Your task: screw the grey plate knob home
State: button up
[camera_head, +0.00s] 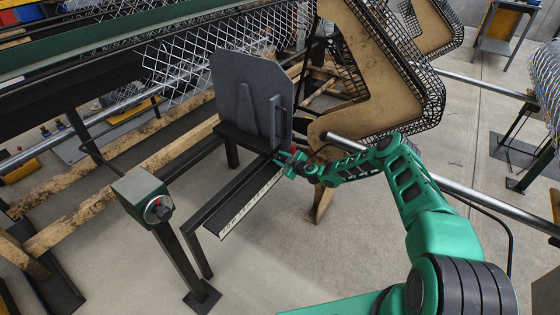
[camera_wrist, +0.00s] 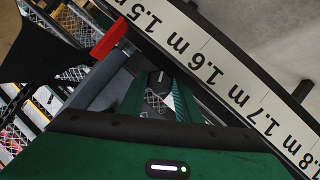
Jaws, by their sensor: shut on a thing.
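The grey plate (camera_head: 232,85) stands upright, with ribs on its face, on a dark rail (camera_head: 235,195) in the head view. My gripper (camera_head: 284,160) is at the lower right of the plate, beside the rail's right edge. In the wrist view my green gripper fingers (camera_wrist: 158,95) are close together around a small dark piece, seemingly the plate knob (camera_wrist: 156,78). The knob is mostly hidden by the fingers, and its thread cannot be seen. A red piece (camera_wrist: 109,38) on a grey bar lies just left of the fingers.
A measuring scale (camera_wrist: 225,85) runs along the rail edge close to my fingers. A green box with a dial (camera_head: 145,195) stands on a post at the left. A tan panel with black mesh edging (camera_head: 385,75) rises behind my arm. Floor at the front is clear.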

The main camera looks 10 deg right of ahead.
jog(key=m+g, duration=0.1)
jog(key=m+g+y, duration=0.1)
jog(key=m, duration=0.1)
jog(key=shift+w+d+r, duration=0.15)
jog(key=shift+r, duration=0.05)
jog(key=shift+w+d+m+g+y, duration=0.1)
jog(key=shift+d+m+g+y, duration=0.05)
jog(key=shift+m+g+y, duration=0.8)
jog(key=shift+d+m+h, duration=0.1)
jog(key=shift+m+h, duration=0.15)
jog(key=o, duration=0.9)
jog(key=shift+w, duration=0.1)
jog(key=shift+o, duration=0.8)
